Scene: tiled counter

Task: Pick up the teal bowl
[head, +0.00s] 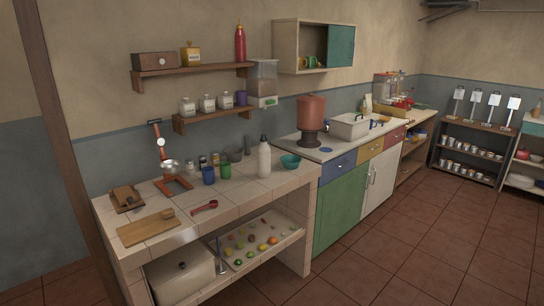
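The teal bowl (290,161) sits upright on the right end of the tiled counter (232,198), near its back right corner. It is small and open at the top. A white bottle (264,160) stands just to its left. Neither of my grippers shows in the head view, so nothing can be seen holding the bowl.
Blue (208,175) and green (225,169) cups stand left of the bottle. A red scoop (205,207) and a wooden board (148,229) lie nearer the front left. A lower shelf (226,267) holds several fruits. Open tiled floor (400,240) lies in front.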

